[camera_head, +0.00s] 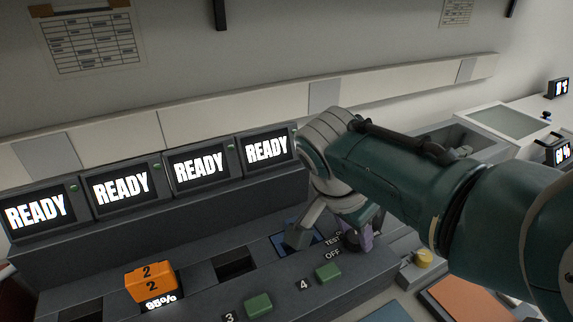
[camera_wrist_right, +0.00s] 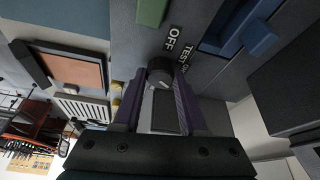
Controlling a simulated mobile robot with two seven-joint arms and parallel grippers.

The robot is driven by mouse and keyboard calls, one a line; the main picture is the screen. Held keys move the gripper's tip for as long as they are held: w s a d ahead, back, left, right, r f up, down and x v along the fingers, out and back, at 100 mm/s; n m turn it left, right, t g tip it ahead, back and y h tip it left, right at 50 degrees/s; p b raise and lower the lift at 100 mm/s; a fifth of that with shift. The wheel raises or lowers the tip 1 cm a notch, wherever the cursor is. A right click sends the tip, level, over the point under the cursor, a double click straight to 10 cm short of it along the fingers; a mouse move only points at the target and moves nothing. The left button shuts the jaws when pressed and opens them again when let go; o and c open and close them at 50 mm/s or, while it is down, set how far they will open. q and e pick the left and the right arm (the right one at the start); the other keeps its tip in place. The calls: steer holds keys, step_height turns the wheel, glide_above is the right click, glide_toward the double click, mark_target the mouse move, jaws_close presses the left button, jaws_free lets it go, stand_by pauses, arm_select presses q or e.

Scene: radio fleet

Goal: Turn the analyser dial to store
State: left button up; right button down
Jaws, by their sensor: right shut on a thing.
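The analyser dial (camera_wrist_right: 160,72) is a round dark knob with a light mark on its face, beside the labels "OFF" and "TEST". Its far end sits between the two purple fingers of my right gripper (camera_wrist_right: 160,85), which is shut on it. In the head view my right gripper (camera_head: 362,232) reaches down to the console just right of the "TEST" and "OFF" labels (camera_head: 333,248), and the dial is mostly hidden by the fingers and arm. No "store" label is readable. My left gripper is not in view.
Several "READY" screens (camera_head: 121,187) line the back of the console. An orange block (camera_head: 151,282) marked "2" stands at the front left, above a "95%" display. Green blocks (camera_head: 258,304) and a yellow button (camera_head: 423,258) are near the dial.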

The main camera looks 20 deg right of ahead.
arm_select(q)
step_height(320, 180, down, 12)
steer(key=b, duration=1.1)
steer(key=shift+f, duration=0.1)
arm_select(e)
steer(key=m+g, duration=0.1)
steer(key=m, duration=0.2)
steer(key=m+g, duration=0.1)
steer(key=m, duration=0.2)
steer(key=m+g, duration=0.1)
steer(key=m, duration=0.2)
steer(key=shift+w+f+g+y, duration=0.3)
arm_select(q)
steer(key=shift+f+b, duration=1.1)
steer(key=shift+b, duration=0.2)
arm_select(e)
steer(key=shift+d+r+m+g, duration=0.1)
steer(key=shift+r+m+g, duration=0.05)
steer(key=shift+m, duration=0.4)
steer(key=shift+r+m+g, duration=0.1)
steer(key=shift+m+g, duration=0.05)
steer(key=shift+m, duration=0.4)
steer(key=shift+c, duration=2.2)
jaws_free()
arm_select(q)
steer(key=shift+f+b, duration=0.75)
arm_select(e)
steer(key=v, duration=0.7)
steer(key=shift+r, duration=0.3)
